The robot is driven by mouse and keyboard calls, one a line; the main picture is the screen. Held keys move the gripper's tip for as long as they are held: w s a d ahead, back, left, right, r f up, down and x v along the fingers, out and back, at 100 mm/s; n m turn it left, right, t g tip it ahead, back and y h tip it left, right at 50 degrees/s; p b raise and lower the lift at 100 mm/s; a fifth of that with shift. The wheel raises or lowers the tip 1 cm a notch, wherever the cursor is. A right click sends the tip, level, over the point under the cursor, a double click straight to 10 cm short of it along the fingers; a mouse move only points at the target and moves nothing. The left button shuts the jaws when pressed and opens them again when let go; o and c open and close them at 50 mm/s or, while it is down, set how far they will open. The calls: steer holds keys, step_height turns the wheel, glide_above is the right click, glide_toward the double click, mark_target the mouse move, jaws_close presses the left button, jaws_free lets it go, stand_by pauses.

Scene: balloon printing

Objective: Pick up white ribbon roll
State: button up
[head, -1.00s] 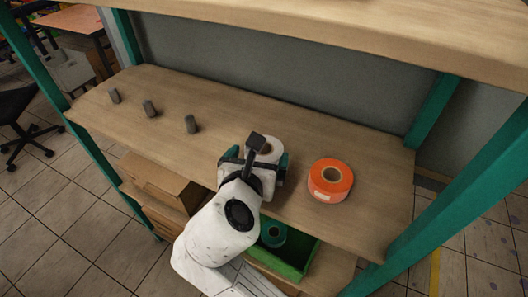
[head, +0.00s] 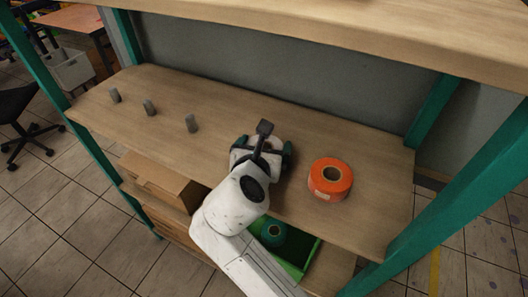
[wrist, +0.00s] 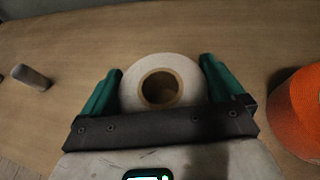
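The white ribbon roll (wrist: 187,68) lies flat on the wooden shelf, its brown core facing up in the wrist view. My gripper (wrist: 160,85) has its two green fingers apart, one on each side of the roll, with a small gap showing on the left side and little on the right. In the head view my gripper (head: 262,148) is over the shelf and hides most of the roll. I cannot tell whether the fingers touch the roll.
An orange ribbon roll (head: 330,180) lies to the right of my gripper. Below are cardboard boxes (head: 160,181) and a green bin (head: 306,250) with a teal roll (head: 272,234). A higher shelf (head: 350,25) overhangs.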

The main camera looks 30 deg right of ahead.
steer(key=c, duration=0.3)
steer(key=shift+c, duration=0.2)
steer(key=shift+r, duration=0.1)
steer(key=shift+r, duration=0.55)
steer(key=s+r+p, duration=0.1)
steer(key=s+r, duration=1)
steer(key=s, duration=0.3)
steer(key=shift+a+r+p, duration=0.35)
